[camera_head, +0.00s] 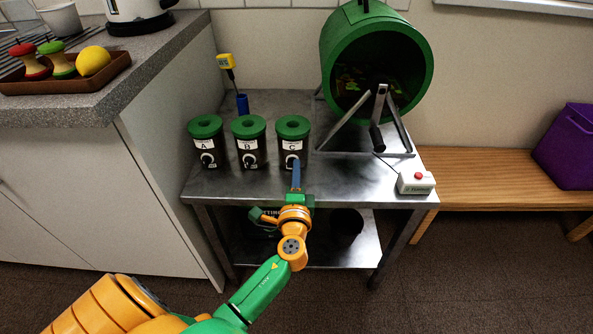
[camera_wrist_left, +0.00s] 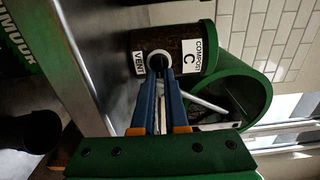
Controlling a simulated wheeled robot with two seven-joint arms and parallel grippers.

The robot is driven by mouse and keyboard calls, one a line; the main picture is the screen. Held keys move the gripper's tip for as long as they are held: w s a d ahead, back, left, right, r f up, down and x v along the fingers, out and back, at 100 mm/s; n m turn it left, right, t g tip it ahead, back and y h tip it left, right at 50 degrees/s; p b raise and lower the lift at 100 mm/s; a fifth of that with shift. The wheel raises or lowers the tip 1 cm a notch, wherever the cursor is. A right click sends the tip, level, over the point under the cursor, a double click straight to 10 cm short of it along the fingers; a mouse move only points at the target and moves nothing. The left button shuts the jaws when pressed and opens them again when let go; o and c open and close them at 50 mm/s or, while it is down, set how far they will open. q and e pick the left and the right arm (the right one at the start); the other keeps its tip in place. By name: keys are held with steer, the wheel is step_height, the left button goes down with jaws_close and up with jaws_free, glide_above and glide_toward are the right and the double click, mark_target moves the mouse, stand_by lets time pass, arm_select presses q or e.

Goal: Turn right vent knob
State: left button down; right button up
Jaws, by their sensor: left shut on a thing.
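Three dark canisters with green lids stand in a row on the metal table, labelled A (camera_head: 206,142), B (camera_head: 249,142) and C (camera_head: 292,143). Each has a round vent knob low on its front. My left gripper (camera_head: 296,165) reaches canister C, the right one, from the front. In the left wrist view its blue fingers (camera_wrist_left: 159,75) are shut on the pale, round right vent knob (camera_wrist_left: 157,59), beside the VENT label. The fingers hide part of the knob, so its exact angle is hard to tell. My right gripper is not in view.
A green drum (camera_head: 332,65) on a metal stand is at the back right of the table (camera_head: 260,186). A white box with a red button (camera_head: 416,183) is at the right edge. A yellow-headed probe (camera_head: 226,62) stands behind the canisters. A counter (camera_head: 150,75) rises at left.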

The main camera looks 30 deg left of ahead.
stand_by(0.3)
arm_select(q)
steer(key=c, duration=0.9)
jaws_free()
steer(key=shift+c, duration=0.2)
steer(key=v, duration=0.7)
steer(key=shift+s, duration=0.1)
